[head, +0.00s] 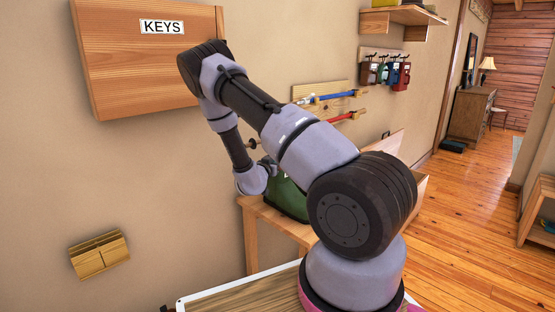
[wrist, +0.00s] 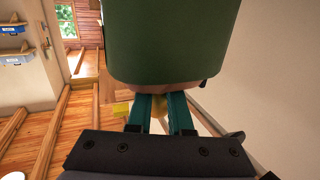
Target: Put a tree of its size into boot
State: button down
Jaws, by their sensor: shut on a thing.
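A large dark green thing (wrist: 172,40), which looks like the boot, fills the top middle of the wrist view. In the head view a green shape (head: 288,199) with a small white mark shows on the bench behind my arm, mostly covered by it. In the wrist view my gripper (wrist: 163,98) has its two teal fingers close together just below the green edge. They are shut on a yellowish piece (wrist: 159,105), probably a tree's knob. A brownish strip (wrist: 158,87) shows along the green edge; I cannot tell whether it is the tree's body. My arm hides the gripper in the head view.
A wooden KEYS cabinet (head: 150,60) hangs on the wall, with a small wooden wall box (head: 99,254) below. Racks with a blue tool (head: 335,97) and a red tool (head: 340,117) are behind my arm. The wooden bench (head: 250,238) stands below. Floor at right is clear.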

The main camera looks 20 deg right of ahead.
jog(key=shift+f, duration=0.65)
jog(key=c, duration=0.8)
grip_release()
jog(key=shift+o, duration=0.2)
jog(key=v, duration=1)
jog(key=shift+s+a, duration=0.25)
jog(key=shift+s, duration=0.05)
